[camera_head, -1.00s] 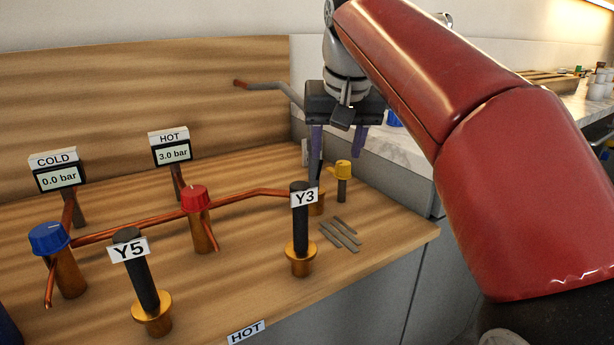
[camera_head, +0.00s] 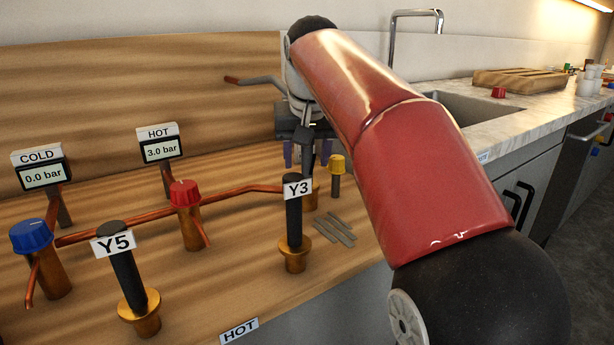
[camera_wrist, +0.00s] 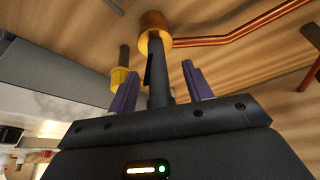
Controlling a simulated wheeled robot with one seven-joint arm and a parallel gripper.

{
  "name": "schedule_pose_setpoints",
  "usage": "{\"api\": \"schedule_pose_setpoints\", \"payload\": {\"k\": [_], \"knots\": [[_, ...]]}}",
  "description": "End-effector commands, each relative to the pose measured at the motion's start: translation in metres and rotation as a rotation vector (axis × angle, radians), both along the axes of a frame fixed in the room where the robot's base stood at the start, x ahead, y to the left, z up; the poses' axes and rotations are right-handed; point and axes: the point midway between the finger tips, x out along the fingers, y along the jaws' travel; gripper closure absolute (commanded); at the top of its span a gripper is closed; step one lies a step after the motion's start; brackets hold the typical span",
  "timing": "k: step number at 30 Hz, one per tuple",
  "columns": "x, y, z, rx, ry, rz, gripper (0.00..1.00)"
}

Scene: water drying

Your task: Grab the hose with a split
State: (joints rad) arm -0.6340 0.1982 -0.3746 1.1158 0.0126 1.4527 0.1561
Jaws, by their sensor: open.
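A dark upright hose (camera_wrist: 160,88) stands in a gold fitting (camera_wrist: 153,30) in the wrist view. A black, slit-like mark shows along its side. My gripper (camera_head: 306,154) is open around this hose, with one purple finger on each side and gaps visible in the wrist view. In the head view, the hose is partly hidden behind the Y3 tag. Two other black hoses, Y5 (camera_head: 127,282) and Y3 (camera_head: 294,215), stand upright in gold fittings nearer the front. I see no split on either.
A yellow-capped valve (camera_head: 336,166) stands right of the gripper. Several grey strips (camera_head: 335,230) lie on the wooden bench. Copper pipe (camera_head: 120,230) links the blue valve (camera_head: 32,236) and red valve (camera_head: 184,194). The cold gauge reads 0.0 bar, the hot one 3.0.

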Motion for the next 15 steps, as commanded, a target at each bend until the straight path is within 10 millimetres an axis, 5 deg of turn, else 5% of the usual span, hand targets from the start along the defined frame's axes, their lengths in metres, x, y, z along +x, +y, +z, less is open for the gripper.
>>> {"api": "schedule_pose_setpoints", "payload": {"k": [5, 15], "knots": [[0.0000, 0.0000, 0.0005, 0.000, 0.000, 0.000, 0.52], [-0.0001, -0.0001, 0.0007, 0.000, -0.001, 0.000, 0.97]]}}
